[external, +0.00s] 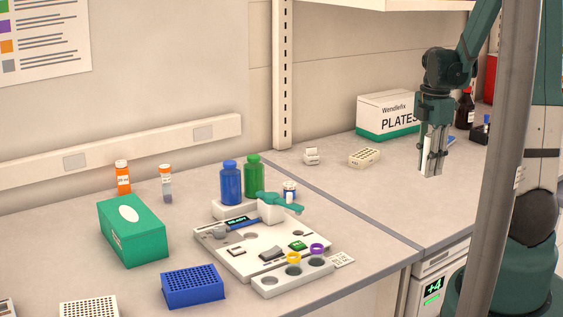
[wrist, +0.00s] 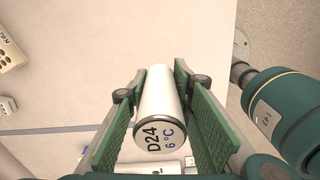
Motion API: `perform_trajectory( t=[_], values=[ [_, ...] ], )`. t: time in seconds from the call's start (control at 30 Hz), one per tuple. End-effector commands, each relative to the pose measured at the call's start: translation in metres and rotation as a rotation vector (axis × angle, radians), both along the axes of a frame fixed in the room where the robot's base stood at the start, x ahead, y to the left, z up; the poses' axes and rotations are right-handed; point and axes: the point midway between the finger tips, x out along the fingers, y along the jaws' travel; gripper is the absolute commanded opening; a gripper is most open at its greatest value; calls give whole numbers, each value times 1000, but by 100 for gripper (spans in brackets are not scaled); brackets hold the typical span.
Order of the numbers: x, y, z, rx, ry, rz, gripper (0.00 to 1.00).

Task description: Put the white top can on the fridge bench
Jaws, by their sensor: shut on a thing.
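My gripper (external: 432,168) points down over the fridge bench (external: 395,203), the bench on the right above the fridge with the "+4" display. It is shut on the white top can (wrist: 160,105). In the wrist view the can lies between the two green-padded fingers, with its white end marked "D24 6 °C" facing the camera. In the external view the fingers hide most of the can, and only a pale strip of it (external: 427,150) shows. The fingertips are low, near the bench surface. I cannot tell whether the can touches the bench.
Behind my gripper stand a white-green "PLATES" box (external: 387,116) and a dark brown bottle (external: 465,109). A cream block with holes (external: 364,157) and a small white item (external: 311,155) sit to the left. The bench front is clear. A grey post (external: 507,150) crosses the external view.

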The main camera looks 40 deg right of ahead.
Motion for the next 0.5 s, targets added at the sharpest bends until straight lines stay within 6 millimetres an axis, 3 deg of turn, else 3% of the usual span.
perform_trajectory(
  t=[0.2,0.5],
  values=[
    [-31,-11,-2,0,0,-10,9],
    [-41,-13,-3,0,0,-11,9]
  ],
)
